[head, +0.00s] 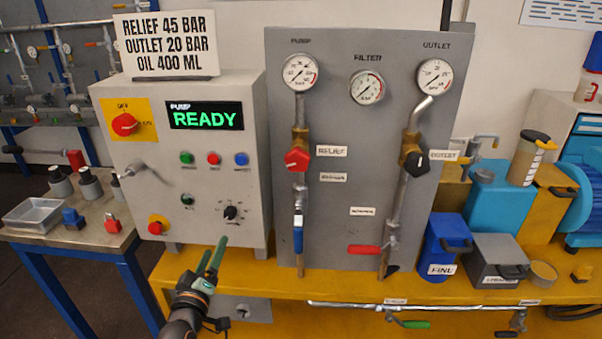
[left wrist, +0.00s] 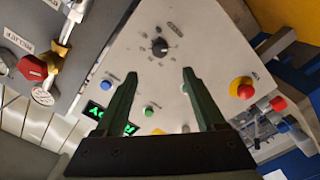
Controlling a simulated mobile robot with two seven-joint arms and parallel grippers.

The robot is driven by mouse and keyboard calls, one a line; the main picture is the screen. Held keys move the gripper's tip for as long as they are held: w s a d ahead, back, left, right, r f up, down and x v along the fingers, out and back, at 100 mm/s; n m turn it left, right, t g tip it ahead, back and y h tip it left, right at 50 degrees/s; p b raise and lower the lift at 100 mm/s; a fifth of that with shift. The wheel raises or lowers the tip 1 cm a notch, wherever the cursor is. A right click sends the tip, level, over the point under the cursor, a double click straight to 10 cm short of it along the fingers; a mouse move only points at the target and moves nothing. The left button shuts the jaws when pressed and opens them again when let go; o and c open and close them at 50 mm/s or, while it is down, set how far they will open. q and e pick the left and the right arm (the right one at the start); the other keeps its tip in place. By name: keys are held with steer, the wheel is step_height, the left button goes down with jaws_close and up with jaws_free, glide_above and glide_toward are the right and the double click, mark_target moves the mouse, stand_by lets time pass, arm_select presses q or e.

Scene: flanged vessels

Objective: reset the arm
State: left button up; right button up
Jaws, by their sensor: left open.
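My left gripper (head: 214,262) comes up from the bottom of the head view, in front of the lower part of the grey control box (head: 190,190). In the left wrist view its two green fingers (left wrist: 160,95) are apart with nothing between them. A black selector knob (head: 231,212) on the box lies above and beyond the fingertips; the same knob (left wrist: 159,47) shows past the fingers in the left wrist view. The gripper looks apart from the box. My right gripper is in neither view.
A grey panel (head: 340,220) carries gauges, a red relief knob (head: 297,160) and a black outlet knob (head: 415,161). A red emergency button (head: 157,224) is on the box. A blue bin (head: 440,250) and a grey bin (head: 497,262) stand right on the yellow bench (head: 350,287).

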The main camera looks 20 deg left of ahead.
arm_select(q)
steer(key=s+d+f+m+g+h, duration=0.6)
steer(key=s+d+f+m, duration=0.8)
steer(key=s+d+f, duration=0.5)
steer(key=s+f+g, duration=0.1)
steer(key=s+g, duration=0.1)
steer(key=s, duration=0.2)
steer(key=shift+d+f, duration=0.2)
steer(key=shift+f, duration=0.2)
steer(key=shift+a, duration=0.1)
